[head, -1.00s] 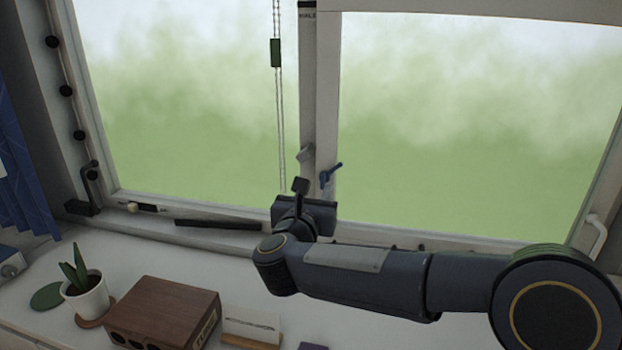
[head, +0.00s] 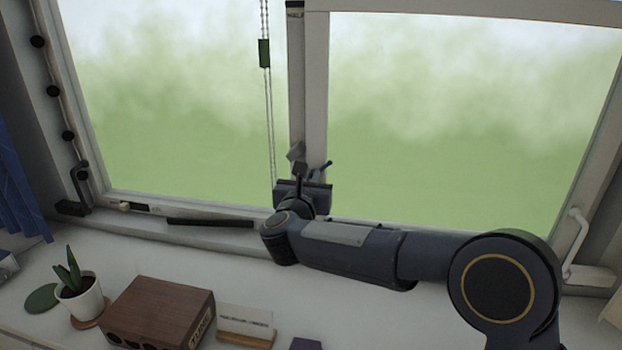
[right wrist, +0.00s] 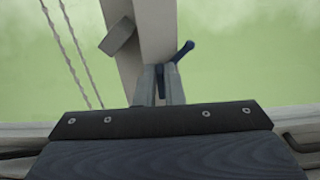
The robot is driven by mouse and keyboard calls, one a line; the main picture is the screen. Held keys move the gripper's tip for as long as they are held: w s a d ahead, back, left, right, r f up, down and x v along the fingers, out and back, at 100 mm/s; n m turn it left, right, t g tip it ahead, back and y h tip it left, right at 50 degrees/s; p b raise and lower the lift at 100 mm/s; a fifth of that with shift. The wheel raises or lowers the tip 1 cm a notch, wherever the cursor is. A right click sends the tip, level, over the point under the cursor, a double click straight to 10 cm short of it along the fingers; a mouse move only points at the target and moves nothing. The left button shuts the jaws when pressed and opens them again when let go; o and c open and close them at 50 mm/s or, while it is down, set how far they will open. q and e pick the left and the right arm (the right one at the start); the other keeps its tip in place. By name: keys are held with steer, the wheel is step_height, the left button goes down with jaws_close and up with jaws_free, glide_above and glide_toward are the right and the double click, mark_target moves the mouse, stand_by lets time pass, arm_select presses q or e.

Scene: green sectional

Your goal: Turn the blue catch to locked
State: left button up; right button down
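The blue catch (head: 325,167) is on the window's middle post, its lever pointing up and to the right in the head view. In the right wrist view the blue catch (right wrist: 183,50) slants up right from behind the right finger. My right gripper (right wrist: 160,85) has reached it, with its fingers a narrow gap apart and a dark blue part between them. I cannot tell whether they press on it. The right gripper (head: 308,179) hides the catch's lower part in the head view. My left gripper is not in view.
A grey catch (right wrist: 120,37) sits on the post just left of the blue one. A beaded cord (head: 268,110) hangs left of the post. Below are a black bar (head: 210,222), a wooden box (head: 160,310), a card (head: 246,320) and a potted plant (head: 78,292).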

steer(key=shift+f, duration=0.1)
stand_by(0.3)
steer(key=n, duration=0.6)
steer(key=f+n, duration=0.1)
steer(key=n, duration=0.5)
steer(key=a+n, duration=0.1)
steer(key=n, duration=0.4)
steer(key=shift+w+f+n+p, duration=0.2)
steer(key=shift+n+p, duration=0.1)
steer(key=shift+n, duration=0.1)
stand_by(0.4)
